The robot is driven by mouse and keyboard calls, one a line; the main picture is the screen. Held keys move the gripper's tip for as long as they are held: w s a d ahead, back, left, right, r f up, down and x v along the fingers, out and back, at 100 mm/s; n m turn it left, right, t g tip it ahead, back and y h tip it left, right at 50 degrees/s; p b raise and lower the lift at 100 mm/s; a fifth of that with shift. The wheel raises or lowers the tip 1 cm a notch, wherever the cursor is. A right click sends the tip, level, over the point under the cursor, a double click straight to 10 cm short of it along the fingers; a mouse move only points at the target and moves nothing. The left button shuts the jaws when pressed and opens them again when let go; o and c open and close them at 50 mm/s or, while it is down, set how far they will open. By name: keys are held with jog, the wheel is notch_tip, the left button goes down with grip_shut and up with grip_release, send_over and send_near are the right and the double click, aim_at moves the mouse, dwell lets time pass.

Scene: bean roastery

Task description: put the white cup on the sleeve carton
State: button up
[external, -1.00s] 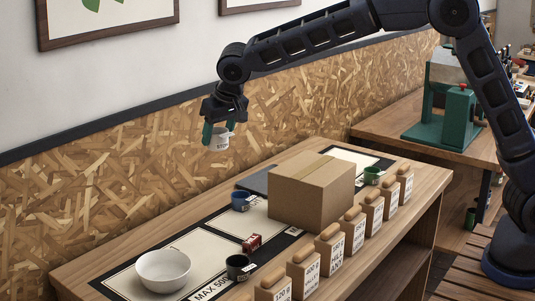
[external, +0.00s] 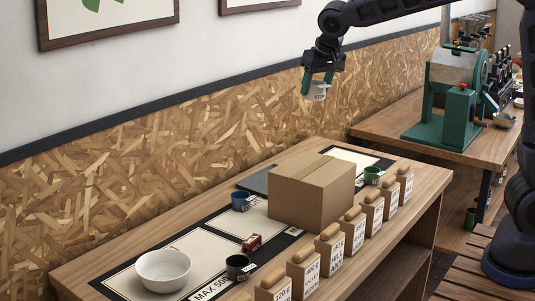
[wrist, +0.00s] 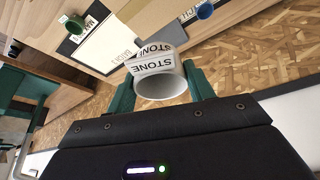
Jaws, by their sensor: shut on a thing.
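The white cup (external: 318,91) is held in the air by my gripper (external: 318,82), above and behind the table near the wall. The wrist view shows the white cup (wrist: 158,82) with "STONE" lettering between the two green fingers of my gripper (wrist: 160,85), which are shut on it. The brown sleeve carton (external: 312,196) stands closed on the table, with a tape strip along its flat, bare top. The cup is well above the carton, apart from it.
A white bowl (external: 163,270), a blue cup (external: 241,201), a dark cup (external: 238,267), a small red object (external: 252,243) and a green cup (external: 372,175) stand around the carton. A green machine (external: 452,100) stands on another table.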

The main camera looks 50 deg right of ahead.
notch_tip(320, 180, down, 20)
jog(key=shift+r, duration=0.1)
dwell(0.5)
jog(key=o, duration=1)
jog(key=v, duration=1.1)
jog(key=s+d+r+n+y, duration=0.1)
jog(key=s+d+r, duration=0.3)
jog(key=s, duration=0.4)
jog(key=s+d+r+n, duration=0.1)
jog(key=s+d+r, duration=0.2)
jog(key=s, duration=0.5)
jog(key=s+d+n, duration=0.2)
jog(key=s, duration=1.6)
jog(key=shift+s+f+y, duration=0.15)
jog(key=shift+s+y, duration=0.1)
jog(key=shift+y, duration=0.15)
